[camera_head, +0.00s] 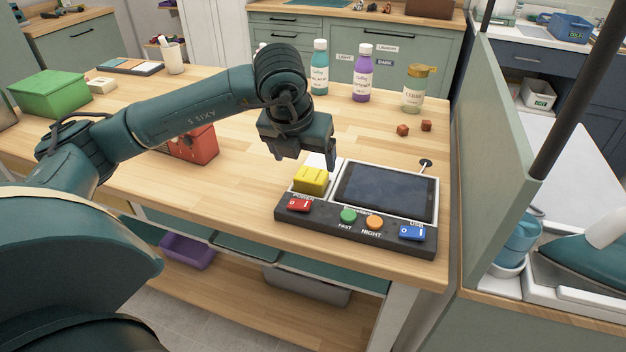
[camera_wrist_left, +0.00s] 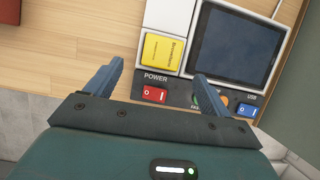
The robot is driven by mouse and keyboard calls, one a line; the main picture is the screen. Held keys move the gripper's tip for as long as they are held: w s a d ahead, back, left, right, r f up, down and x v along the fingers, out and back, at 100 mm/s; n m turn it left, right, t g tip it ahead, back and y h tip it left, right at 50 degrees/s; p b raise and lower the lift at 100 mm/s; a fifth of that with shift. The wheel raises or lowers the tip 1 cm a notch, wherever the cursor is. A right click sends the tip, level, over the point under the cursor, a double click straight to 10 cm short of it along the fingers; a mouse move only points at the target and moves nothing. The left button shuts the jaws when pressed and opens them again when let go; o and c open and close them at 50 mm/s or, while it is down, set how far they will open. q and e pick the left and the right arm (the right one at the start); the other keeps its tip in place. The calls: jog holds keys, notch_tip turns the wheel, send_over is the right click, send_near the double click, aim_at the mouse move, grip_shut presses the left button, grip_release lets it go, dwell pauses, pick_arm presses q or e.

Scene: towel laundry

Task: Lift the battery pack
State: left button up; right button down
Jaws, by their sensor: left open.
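The battery pack, a yellow block (camera_head: 311,180), sits in the left part of a dark console (camera_head: 355,236) near the table's front edge. It also shows in the left wrist view as a yellow block with small lettering (camera_wrist_left: 163,52), just beyond my fingers. My left gripper (camera_head: 305,161) is open and empty, pointing down above and slightly behind the battery pack. In the left wrist view its two fingers (camera_wrist_left: 158,72) are spread wide, with the pack ahead between them. My right gripper is not in view.
The console carries a dark screen (camera_head: 384,190), a red power switch (camera_head: 299,205), green and orange buttons and a blue switch (camera_head: 412,233). A red box (camera_head: 200,148) stands behind my left arm. Bottles (camera_head: 362,75) and a jar (camera_head: 414,90) stand farther back. The table front-left is clear.

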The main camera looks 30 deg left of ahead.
aim_at(311, 174)
pick_arm(q)
jog(key=x, duration=0.4)
jog(key=p+x, duration=0.1)
jog(key=x, duration=0.1)
jog(key=shift+w+f, duration=0.15)
jog(key=shift+w, duration=0.25)
jog(key=c, duration=1.2)
